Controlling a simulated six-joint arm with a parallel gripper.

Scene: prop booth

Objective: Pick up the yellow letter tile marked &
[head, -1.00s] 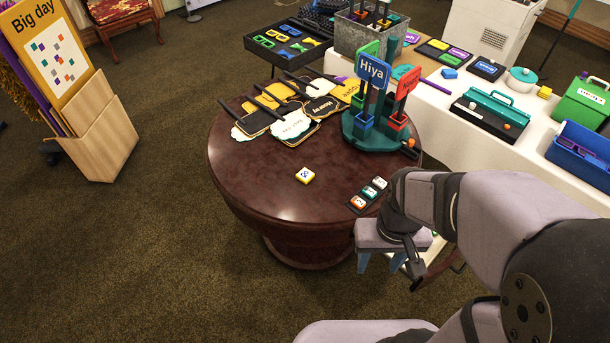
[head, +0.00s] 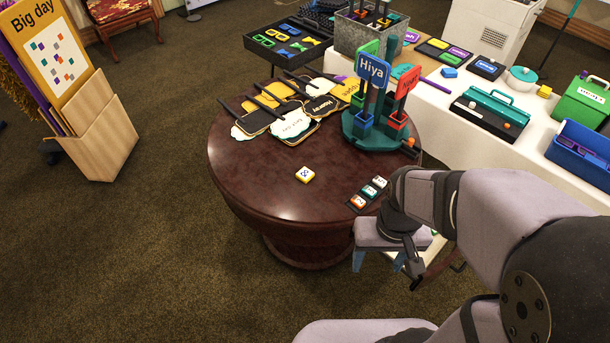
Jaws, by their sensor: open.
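The yellow letter tile (head: 305,175) lies flat near the front of the round dark wooden table. Its white top faces up and carries a dark mark that looks like "&". Nothing touches it. My gripper (head: 414,267) hangs off the table's right front edge, to the right of and lower in the picture than the tile. It is open and apart from the tile, and my own wrist partly hides it.
A black rack with several lettered tiles (head: 368,194) lies right of the yellow tile. A teal stand (head: 372,138) with upright signs and several sign paddles (head: 292,122) fill the table's back. The table's left front is clear.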

